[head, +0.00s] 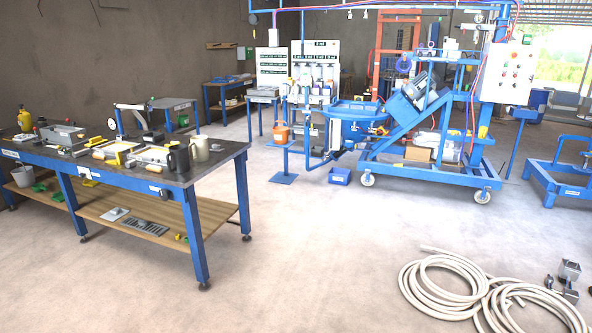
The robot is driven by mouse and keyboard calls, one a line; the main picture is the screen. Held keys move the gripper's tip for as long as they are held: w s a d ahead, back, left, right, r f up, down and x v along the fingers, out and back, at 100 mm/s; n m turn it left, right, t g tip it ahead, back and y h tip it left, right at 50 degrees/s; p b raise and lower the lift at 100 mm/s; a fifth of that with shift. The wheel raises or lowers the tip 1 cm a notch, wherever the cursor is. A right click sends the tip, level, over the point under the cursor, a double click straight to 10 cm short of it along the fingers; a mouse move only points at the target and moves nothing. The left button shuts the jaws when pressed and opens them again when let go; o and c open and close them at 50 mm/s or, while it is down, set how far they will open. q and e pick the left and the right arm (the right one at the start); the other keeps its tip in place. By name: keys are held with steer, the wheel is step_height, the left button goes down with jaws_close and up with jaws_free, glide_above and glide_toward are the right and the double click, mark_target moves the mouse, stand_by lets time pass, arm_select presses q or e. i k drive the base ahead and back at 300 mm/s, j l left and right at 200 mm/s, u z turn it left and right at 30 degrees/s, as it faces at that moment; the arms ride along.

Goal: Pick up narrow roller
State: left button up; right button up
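No gripper of mine shows in the head view. The workbench (215,158) with blue legs stands on the left, with many small items on its dark top. A pale cylindrical piece (106,166) lies near the bench's front edge, and a similar pale piece (155,169) lies to its right. Either could be a roller, but they are too small to tell which one is narrow. A yellow-edged tray or frame (121,147) lies just behind them.
A dark jug (178,158) and a cream jug (200,149) stand at the bench's right end. A wooden shelf (155,222) is below. Coiled hoses (450,288) lie at right front. The blue mixer machine (418,105) stands behind. The middle floor is clear.

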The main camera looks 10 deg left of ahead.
mark_target(128, 164)
steer(key=i+j+u, duration=0.2)
steer(key=i+u, duration=0.15)
steer(key=i, duration=0.25)
steer(key=i+u, duration=0.35)
steer(key=i, duration=0.3)
steer(key=i+l+u, duration=0.15)
steer(key=i+u, duration=0.25)
steer(key=i, duration=0.2)
